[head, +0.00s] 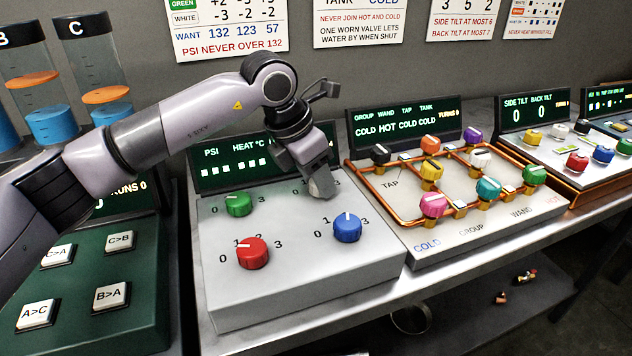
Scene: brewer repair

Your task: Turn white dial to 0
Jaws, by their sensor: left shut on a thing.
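My left gripper (320,184) points down onto the back right spot of the grey dial box (305,293), where a 0-to-3 scale shows around it. It is shut on the white dial there. The fingers hide nearly all of this dial, so I cannot tell which number it points to. The green dial (238,204), red dial (252,253) and blue dial (347,228) on the same box are clear of the gripper. My right gripper is not in view.
The PSI and heat screen (228,166) stands behind the box, partly behind my arm. A valve panel (455,195) with coloured knobs and orange pipes is close on the right. A green button box (78,258) is on the left. Wall charts (228,30) hang above.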

